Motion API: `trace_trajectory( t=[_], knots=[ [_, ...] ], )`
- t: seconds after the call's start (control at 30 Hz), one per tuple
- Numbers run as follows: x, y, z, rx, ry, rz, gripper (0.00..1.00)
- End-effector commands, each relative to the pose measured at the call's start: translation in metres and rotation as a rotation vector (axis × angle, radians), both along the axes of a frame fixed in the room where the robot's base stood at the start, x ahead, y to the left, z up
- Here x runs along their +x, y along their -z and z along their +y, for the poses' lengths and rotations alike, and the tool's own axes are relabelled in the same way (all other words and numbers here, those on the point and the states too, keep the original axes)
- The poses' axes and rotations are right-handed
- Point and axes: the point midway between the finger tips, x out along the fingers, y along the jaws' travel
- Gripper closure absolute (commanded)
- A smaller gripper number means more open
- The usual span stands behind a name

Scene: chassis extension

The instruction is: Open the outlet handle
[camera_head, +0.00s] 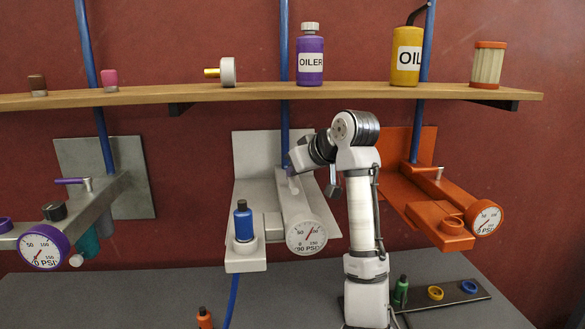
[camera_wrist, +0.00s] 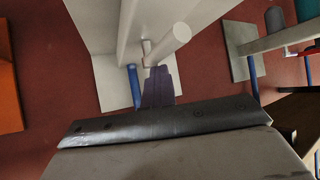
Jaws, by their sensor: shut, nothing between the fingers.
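The middle station is a pale grey chassis (camera_head: 300,205) with a back plate, a round gauge and a blue bottle. My arm reaches over it from the right, and my gripper (camera_head: 292,170) is close to its upper part, beside the blue pipe. In the wrist view my gripper (camera_wrist: 160,75) shows as dark, shut, empty fingers. Their tips are at or near a pale cylindrical handle (camera_wrist: 168,46) on the chassis. I cannot tell whether they touch. In the head view my arm largely hides this handle.
A grey station (camera_head: 105,195) with a purple handle (camera_head: 70,181) is on the left. An orange station (camera_head: 400,190) is on the right. A wooden shelf (camera_head: 250,92) with bottles runs above my arm. A dark tray (camera_head: 460,296) with small parts lies on the table.

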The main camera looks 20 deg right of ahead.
Motion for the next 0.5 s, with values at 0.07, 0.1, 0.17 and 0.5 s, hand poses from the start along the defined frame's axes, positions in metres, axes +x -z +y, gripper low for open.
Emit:
trace_trajectory(
  t=[0.07, 0.1, 0.17, 0.5],
  knots=[
    [0.001, 0.004, 0.001, 0.001, -0.002, 0.009, 1.00],
    [0.000, 0.004, 0.000, 0.001, -0.002, 0.009, 1.00],
    [-0.005, 0.001, -0.001, 0.000, -0.003, 0.010, 1.00],
    [-0.060, -0.043, -0.021, -0.002, 0.000, -0.002, 1.00]
  ],
)
